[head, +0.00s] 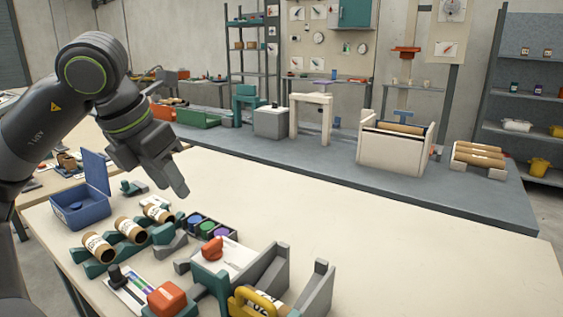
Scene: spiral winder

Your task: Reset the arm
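My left arm comes in from the left, bent at a dark grey elbow with green rings. My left gripper (176,188) hangs in the air over the left part of the pale worktable (430,245), pointing down and to the right. Its fingers overlap from this angle, so their opening cannot be made out. I see nothing hanging from it. Below it, cardboard tubes (130,229) with labels lie on green holders. My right gripper is not in view.
A blue open box (82,212) stands at the table's left. Grey and green fixtures with a red knob (212,249) and a yellow handle (254,301) crowd the front. The table's right side is clear. A grey bench (463,203) with machines stands behind.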

